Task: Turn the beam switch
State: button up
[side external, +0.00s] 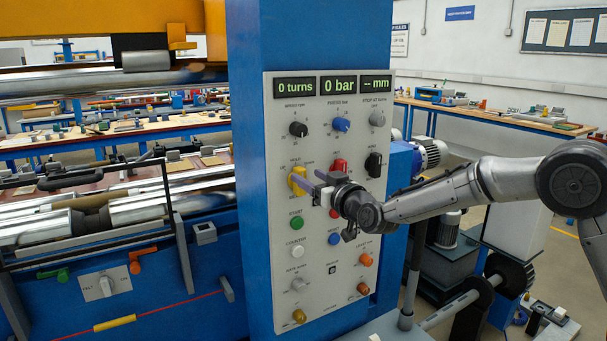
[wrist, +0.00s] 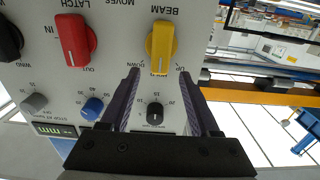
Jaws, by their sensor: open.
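The beam switch is a yellow knob with a raised bar, labelled BEAM, in the upper middle of the wrist view (wrist: 161,46). Its bar runs upright in that picture, between the upside-down marks DOWN and UP. In the side view the yellow knob (side external: 296,182) sits at the left of the grey panel, partly hidden by my fingers. My gripper (wrist: 159,76) is open and empty, one purple finger on each side of the knob's line. In the side view my gripper (side external: 304,182) is close before the knob; I cannot tell whether it touches.
The panel (side external: 345,95) carries several other knobs close by, among them a red LATCH knob (wrist: 74,40), a black knob (wrist: 155,115) and a blue knob (wrist: 92,108). A green START button (side external: 295,222) lies below. Machine rollers (side external: 150,205) stand left of the panel.

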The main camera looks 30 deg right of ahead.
aim_at(303, 173)
jog(key=shift+w, duration=1.75)
grip_shut()
